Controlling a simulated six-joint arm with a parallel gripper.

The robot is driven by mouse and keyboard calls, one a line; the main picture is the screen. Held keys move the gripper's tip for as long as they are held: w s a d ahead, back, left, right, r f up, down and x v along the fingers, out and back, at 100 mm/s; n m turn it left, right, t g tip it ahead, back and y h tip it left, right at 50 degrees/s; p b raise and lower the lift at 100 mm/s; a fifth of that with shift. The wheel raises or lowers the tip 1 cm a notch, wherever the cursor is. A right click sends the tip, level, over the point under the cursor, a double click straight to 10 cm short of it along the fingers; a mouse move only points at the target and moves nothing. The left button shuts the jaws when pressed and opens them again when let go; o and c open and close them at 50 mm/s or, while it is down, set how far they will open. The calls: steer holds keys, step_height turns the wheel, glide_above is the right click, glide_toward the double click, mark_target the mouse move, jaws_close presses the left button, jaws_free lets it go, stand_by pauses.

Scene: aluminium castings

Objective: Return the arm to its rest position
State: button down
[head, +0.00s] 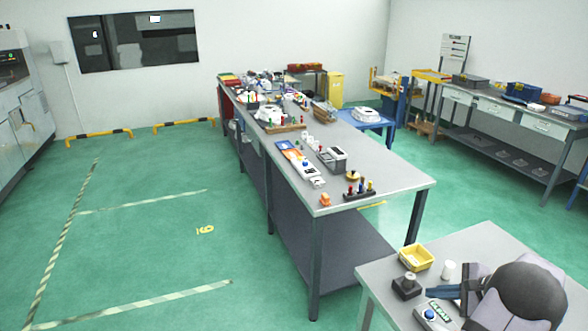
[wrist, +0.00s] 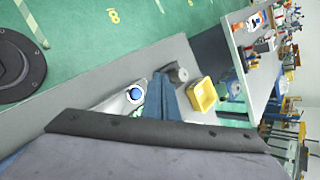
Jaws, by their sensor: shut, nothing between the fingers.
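My gripper (head: 440,292) shows in the head view at the lower right, as dark blue fingers reaching left from my grey and black arm. It is over the near grey table (head: 386,276), beside a dark block with a round knob (head: 407,286). In the wrist view the blue fingers (wrist: 158,92) lie together, and nothing shows between them. My wrist housing hides much of the lower part of that view. I cannot tell the exact height of the fingers above the table.
A long workbench (head: 395,178) with many parts stands beyond. Green floor (head: 150,230) is clear at left.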

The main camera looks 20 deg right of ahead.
steer(key=w+a+r+n+g+y, duration=0.15)
steer(key=a+n, duration=0.25)
steer(key=a, duration=0.5)
steer(key=w+a+n+g, duration=0.1)
steer(key=a+n+g, duration=0.2)
steer(key=a, duration=0.6)
steer(key=w+a+r+n+g, duration=0.15)
steer(key=a+n, duration=0.25)
steer(key=a, duration=0.6)
steer(key=s+a+f+n+g+h, duration=0.1)
steer(key=s+a+n+g+h, duration=0.25)
steer(key=s+a+n, duration=1.05)
step_height(320, 180, down, 41)
steer(key=w+m+b, duration=0.1)
steer(key=b, duration=4)
steer(key=shift+a+f+t, duration=0.2)
steer(key=shift+a+t, duration=0.05)
steer(key=shift+t, duration=0.2)
